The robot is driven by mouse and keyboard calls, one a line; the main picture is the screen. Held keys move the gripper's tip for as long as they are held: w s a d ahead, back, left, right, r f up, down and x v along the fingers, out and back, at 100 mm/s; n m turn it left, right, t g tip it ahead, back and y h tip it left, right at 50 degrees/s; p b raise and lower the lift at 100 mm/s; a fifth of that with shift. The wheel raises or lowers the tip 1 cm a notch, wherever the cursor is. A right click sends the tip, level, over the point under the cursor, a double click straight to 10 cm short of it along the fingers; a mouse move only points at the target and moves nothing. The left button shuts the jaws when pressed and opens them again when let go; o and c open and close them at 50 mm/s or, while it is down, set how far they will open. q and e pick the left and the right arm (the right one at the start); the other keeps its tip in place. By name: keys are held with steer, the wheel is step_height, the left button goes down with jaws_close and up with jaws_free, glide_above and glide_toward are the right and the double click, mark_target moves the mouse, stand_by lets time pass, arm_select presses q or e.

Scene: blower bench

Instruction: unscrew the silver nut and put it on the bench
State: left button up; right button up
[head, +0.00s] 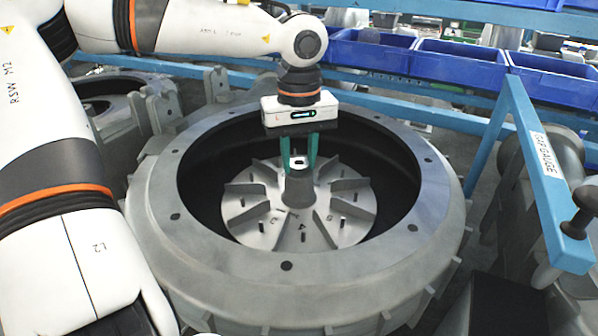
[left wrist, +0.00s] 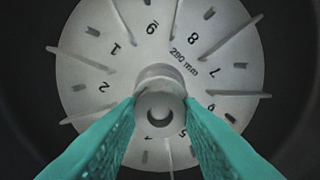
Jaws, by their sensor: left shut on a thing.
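The silver nut (head: 298,161) is a small bright ring at the top of the dark grey central hub (head: 299,188) of the impeller. My left gripper (head: 298,158) points down into the blower housing, its green fingers shut on the nut from both sides. In the left wrist view the nut (left wrist: 160,112) sits between the fingertips (left wrist: 160,108), its hole dark with a lighter crescent. The hub (left wrist: 158,76) shows partly behind it. I cannot tell whether the nut still touches the hub or its thread. My right gripper is not in view.
The round grey housing (head: 420,205) surrounds the numbered, finned impeller (head: 255,228), with a deep wall around the gripper. A blue frame labelled as a gap gauge (head: 541,175) stands at right. Blue bins (head: 458,65) line the back. Another grey casting (head: 110,85) lies at left.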

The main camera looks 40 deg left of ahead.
arm_select(q)
steer(key=n+b, duration=0.1)
steer(key=n, duration=0.3)
steer(key=shift+f+b, duration=0.15)
steer(key=shift+b, duration=0.15)
steer(key=n+b, duration=0.1)
steer(key=n, duration=0.3)
steer(key=shift+b, duration=0.35)
steer(key=n+b, duration=0.2)
steer(key=n, duration=0.6)
steer(key=shift+n+b, duration=0.35)
steer(key=shift+n, duration=0.05)
steer(key=o, duration=0.7)
